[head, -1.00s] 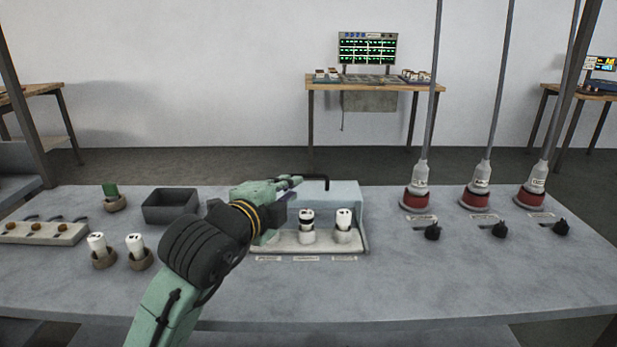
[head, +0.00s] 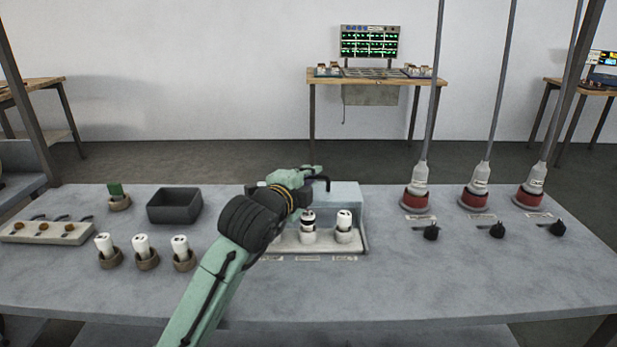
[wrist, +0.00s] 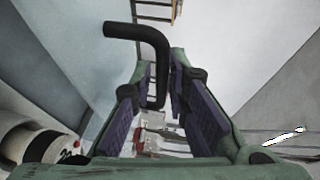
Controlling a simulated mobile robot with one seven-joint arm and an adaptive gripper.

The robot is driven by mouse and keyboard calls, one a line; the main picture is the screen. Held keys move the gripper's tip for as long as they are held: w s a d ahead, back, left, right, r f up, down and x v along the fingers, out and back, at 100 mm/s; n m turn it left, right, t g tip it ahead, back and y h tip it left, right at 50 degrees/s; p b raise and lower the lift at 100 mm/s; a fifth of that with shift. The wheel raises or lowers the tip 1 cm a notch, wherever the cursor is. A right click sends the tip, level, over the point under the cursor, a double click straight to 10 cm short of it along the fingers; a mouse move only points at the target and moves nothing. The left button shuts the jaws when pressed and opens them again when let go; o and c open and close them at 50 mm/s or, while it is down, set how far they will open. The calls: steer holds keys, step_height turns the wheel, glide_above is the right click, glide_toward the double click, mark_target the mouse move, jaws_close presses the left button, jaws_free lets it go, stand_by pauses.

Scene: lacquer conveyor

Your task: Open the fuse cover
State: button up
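The fuse cover (head: 347,197) is a pale blue-grey panel at the back of the fuse base, with a bent black handle (head: 325,182) at its top. In the wrist view, the handle (wrist: 156,58) reaches down between my finger pads. My gripper (head: 313,173) is at the cover's upper left; in the wrist view its fingers (wrist: 164,85) are parted around the handle's end, with a visible gap. Two white fuses, one dark-banded (head: 308,222) and one plain (head: 344,222), stand upright in the fuse base (head: 357,247). My arm hides the base's left part.
White fuses in round holders (head: 147,257) stand at the left, near a dark open bin (head: 174,207) and a strip with brown knobs (head: 48,231). Red-based lamps (head: 417,199) and black switches (head: 431,232) are at the right. The front table surface is mostly clear.

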jaws_close()
stand_by(0.4)
